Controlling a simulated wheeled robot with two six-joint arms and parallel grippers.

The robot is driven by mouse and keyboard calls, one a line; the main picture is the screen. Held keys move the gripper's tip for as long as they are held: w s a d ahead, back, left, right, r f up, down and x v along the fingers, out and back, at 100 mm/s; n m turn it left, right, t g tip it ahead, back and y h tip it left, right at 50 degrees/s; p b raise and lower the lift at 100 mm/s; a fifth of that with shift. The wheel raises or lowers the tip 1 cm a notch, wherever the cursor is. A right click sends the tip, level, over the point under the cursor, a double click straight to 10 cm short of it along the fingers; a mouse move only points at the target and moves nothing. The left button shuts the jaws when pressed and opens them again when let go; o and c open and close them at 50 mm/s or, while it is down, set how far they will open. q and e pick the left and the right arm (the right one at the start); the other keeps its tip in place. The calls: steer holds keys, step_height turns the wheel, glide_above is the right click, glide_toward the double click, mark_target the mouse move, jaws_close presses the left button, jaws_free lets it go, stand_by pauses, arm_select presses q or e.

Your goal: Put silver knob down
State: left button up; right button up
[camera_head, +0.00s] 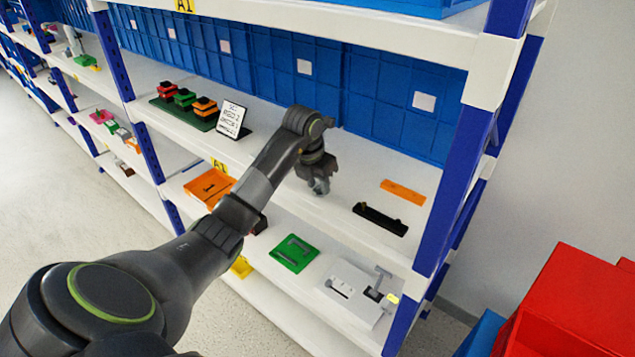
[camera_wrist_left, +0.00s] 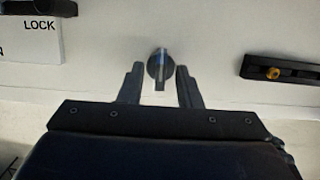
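The silver knob (camera_wrist_left: 158,66) stands on the white shelf surface in the left wrist view. It has a round base and a narrow grip. My left gripper (camera_wrist_left: 159,68) is open, with one finger on each side of the knob and white surface showing in the gaps. In the head view my left gripper (camera_head: 319,184) points down at the white shelf (camera_head: 270,165), and it largely hides the knob there. My right gripper is in neither view.
A black bar (camera_head: 380,219) and an orange plate (camera_head: 403,192) lie to the right on the same shelf. A white sign (camera_head: 231,119) and a green tray (camera_head: 170,110) with small blocks stand to the left. Blue bins (camera_head: 290,70) line the back.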

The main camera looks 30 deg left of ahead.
mark_target(314, 190)
arm_select(q)
steer(key=b+v, duration=0.1)
steer(key=v, duration=0.4)
steer(key=shift+a+r+b, duration=0.1)
steer(key=shift+r+b, duration=0.25)
steer(key=p+v, duration=0.6)
steer(key=shift+r, duration=0.25)
steer(key=shift+s, duration=0.1)
